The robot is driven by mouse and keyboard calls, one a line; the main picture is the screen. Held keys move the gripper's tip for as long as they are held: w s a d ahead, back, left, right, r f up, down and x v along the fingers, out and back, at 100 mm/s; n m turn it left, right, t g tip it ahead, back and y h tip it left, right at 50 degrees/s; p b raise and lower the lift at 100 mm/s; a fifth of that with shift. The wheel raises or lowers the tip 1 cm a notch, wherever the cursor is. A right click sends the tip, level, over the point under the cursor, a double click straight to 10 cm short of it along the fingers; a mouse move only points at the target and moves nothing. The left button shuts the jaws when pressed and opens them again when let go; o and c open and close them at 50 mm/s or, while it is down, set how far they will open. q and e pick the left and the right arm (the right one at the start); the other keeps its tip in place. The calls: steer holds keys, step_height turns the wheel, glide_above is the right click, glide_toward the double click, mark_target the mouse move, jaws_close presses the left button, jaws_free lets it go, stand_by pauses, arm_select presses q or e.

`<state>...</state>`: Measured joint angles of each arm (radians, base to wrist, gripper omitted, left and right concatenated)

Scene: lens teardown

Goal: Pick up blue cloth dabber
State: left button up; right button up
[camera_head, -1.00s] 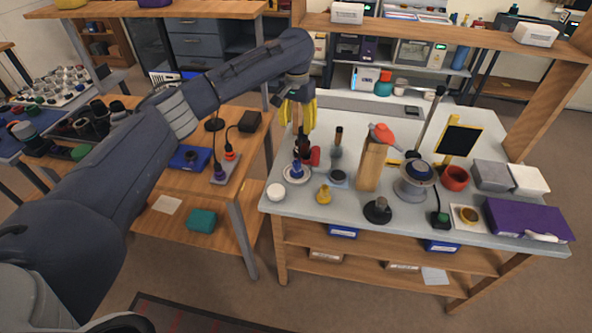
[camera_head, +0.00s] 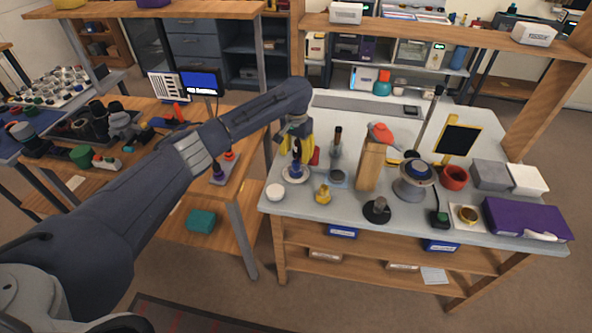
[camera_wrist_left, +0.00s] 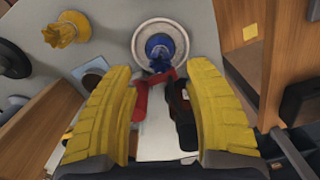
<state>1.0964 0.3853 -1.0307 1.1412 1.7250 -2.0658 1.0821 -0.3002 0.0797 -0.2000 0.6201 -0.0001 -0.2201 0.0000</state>
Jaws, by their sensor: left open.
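The blue cloth dabber (camera_head: 296,171) stands on a round white saucer (camera_head: 304,180) near the left edge of the grey workbench. In the left wrist view the dabber (camera_wrist_left: 160,48) sits on its pale saucer (camera_wrist_left: 143,28), ahead of and between my fingertips. My left gripper (camera_head: 296,150), with yellow fingers, is close above and behind the dabber. It also shows in the left wrist view (camera_wrist_left: 163,70), open, with no object held. The dabber appears apart from both fingers. My right gripper is not in view.
A red item (camera_head: 315,156) stands just right of the gripper; in the wrist view red and black items lie between the fingers. A yellow knob piece (camera_head: 323,194), a white round pot (camera_head: 275,192) and a wooden block (camera_head: 371,168) stand nearby. The bench's left edge is close.

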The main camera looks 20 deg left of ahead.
mark_target(296, 162)
arm_select(q)
steer(key=shift+f, duration=2.6)
jaws_close()
